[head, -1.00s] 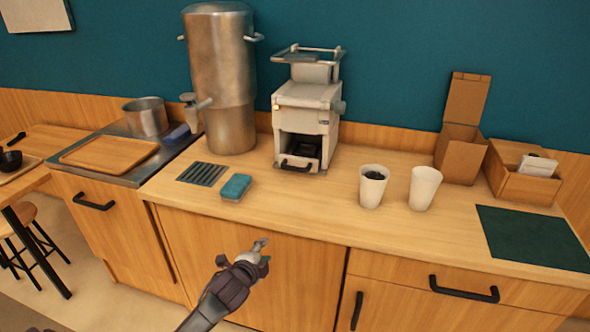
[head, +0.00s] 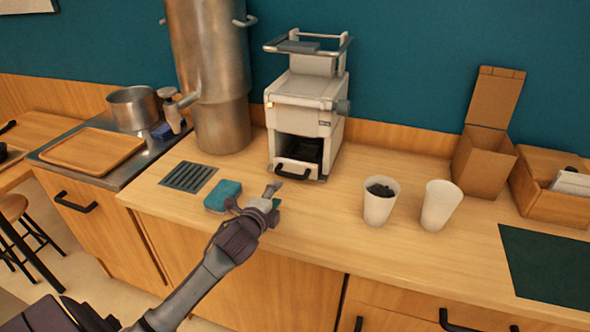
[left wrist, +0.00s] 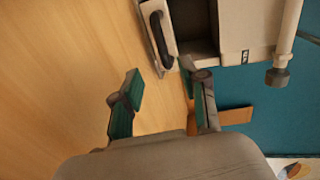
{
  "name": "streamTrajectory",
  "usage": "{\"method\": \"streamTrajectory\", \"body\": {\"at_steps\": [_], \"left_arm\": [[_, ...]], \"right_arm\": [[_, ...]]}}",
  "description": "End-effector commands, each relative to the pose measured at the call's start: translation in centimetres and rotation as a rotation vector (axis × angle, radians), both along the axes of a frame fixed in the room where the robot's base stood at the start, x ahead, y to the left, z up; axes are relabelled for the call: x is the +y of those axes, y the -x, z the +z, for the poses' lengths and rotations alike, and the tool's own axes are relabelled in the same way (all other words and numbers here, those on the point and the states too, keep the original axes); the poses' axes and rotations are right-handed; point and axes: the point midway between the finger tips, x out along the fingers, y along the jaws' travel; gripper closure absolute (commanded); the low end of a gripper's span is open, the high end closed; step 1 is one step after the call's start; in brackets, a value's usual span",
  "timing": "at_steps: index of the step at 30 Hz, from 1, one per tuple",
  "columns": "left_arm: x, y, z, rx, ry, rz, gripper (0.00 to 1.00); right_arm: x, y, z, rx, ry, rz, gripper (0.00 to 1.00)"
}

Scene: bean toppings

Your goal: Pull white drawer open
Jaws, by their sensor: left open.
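A white machine (head: 307,115) stands on the counter against the teal wall. Its white drawer (head: 297,171) sits low at the front and has a dark handle (head: 292,169). In the left wrist view the drawer's front (left wrist: 150,45) and dark handle (left wrist: 162,40) show near the top, just beyond the fingertips. My left gripper (head: 272,197) is over the counter in front of the drawer, open and empty, apart from the handle. It also shows open in the left wrist view (left wrist: 163,88). My right gripper does not show.
A teal sponge (head: 222,195) lies close to my left gripper. Two white cups (head: 380,205) (head: 440,207) stand to the right, the nearer-left one holding dark beans. A large metal urn (head: 212,80) stands left of the machine. Boxes (head: 485,160) are at the right.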

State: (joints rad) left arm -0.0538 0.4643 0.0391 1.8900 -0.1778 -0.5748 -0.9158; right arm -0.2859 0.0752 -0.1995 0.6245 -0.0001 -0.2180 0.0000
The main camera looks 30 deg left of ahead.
Motion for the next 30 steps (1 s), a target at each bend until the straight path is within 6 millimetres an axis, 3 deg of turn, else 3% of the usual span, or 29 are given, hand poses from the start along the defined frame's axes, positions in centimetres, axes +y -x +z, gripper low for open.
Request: {"method": "streamTrajectory", "body": {"at_steps": [10, 18, 24, 30], "left_arm": [[1.4, -5.7, -1.2, -0.001, 0.002, 0.003, 0.57], [2.4, -10.3, -2.2, 0.0, 0.002, 0.0, 0.57], [2.9, -12.2, -2.8, 0.0, 0.001, -0.001, 0.57], [3.0, -12.8, -2.9, 0.0, 0.0, -0.001, 0.57]], "right_arm": [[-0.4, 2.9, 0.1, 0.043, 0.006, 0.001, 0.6], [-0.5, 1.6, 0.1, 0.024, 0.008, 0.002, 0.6], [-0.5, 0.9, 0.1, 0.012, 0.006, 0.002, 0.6], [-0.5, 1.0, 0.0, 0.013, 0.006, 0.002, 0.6]]}}
